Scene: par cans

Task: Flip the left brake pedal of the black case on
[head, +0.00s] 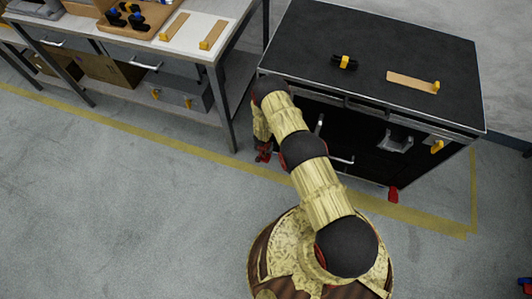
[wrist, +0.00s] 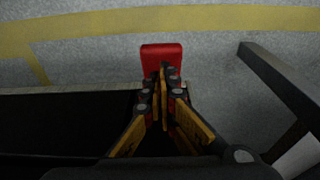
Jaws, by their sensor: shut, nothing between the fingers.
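The black case (head: 365,45) stands at the right in the head view, a wheeled-cabinet-like block with drawers and handles on its front. Its left red brake pedal (wrist: 161,54) shows in the wrist view, jutting past the case's lower edge. My gripper (wrist: 163,76) is shut and empty, its fingertips right at the pedal's near edge. I cannot tell whether they touch it. In the head view my arm covers most of the case's left front, and dark and red parts show by its lower left corner. The right red brake pedal (head: 393,195) shows at the lower right corner.
A workbench (head: 228,38) stands left of the case, and its leg (head: 222,108) is close to my arm. A wooden piece (head: 412,81) and a black-and-yellow item (head: 344,62) lie on the case top. A yellow line (head: 200,152) crosses the floor. The floor at front left is clear.

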